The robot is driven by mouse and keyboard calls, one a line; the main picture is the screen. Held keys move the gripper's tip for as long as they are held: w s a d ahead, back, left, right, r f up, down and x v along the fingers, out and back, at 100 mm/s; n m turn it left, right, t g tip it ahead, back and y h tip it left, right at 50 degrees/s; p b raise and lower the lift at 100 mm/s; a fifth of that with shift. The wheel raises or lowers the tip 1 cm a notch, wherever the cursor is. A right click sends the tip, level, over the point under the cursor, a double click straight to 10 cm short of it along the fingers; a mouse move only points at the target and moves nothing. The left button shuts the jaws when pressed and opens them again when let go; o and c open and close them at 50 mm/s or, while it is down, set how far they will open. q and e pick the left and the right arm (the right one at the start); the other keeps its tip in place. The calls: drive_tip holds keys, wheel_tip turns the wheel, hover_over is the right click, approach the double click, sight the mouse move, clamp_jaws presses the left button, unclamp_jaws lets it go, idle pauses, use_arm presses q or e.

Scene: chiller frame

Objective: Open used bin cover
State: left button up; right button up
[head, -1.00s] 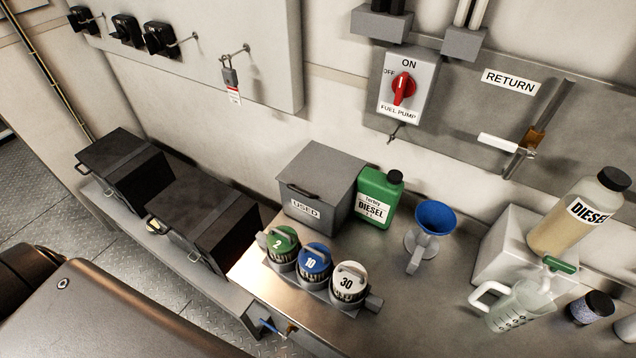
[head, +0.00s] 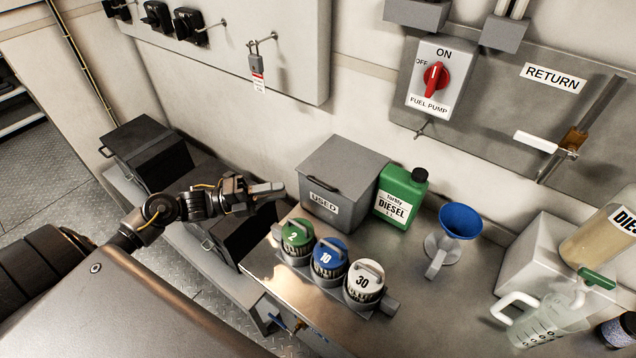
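The grey used bin (head: 319,207), labelled "USED", stands on the steel counter against the wall. Its grey cover (head: 345,160) lies flat and closed, with a dark handle along the front edge. My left gripper (head: 276,188) is just left of the bin, apart from the handle as far as I can see, and points right toward it. Its fingers look close together, but the gap between them cannot be made out. My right gripper does not show.
Three lidded canisters (head: 329,258) in green, blue and white stand in front of the bin. A green diesel jug (head: 401,197) stands close at its right, then a blue funnel (head: 460,221). Black boxes (head: 146,152) sit at the left. A clear jug (head: 548,322) is at the right.

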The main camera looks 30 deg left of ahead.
sight(319, 182)
use_arm(q)
drive_tip(key=p+x, duration=0.2)
drive_tip(key=x, duration=0.3)
drive_tip(key=p+x, duration=0.2)
drive_tip(key=x, duration=0.2)
drive_tip(key=shift+w+d+r, duration=0.2)
drive_tip(key=shift+d+r, duration=0.05)
drive_tip(key=shift+d, duration=0.05)
drive_tip(key=shift+w+d, duration=0.25)
drive_tip(key=shift+d, duration=0.15)
drive_tip(key=shift+f, duration=0.1)
drive_tip(key=c, duration=0.4)
drive_tip(key=shift+w, duration=0.1)
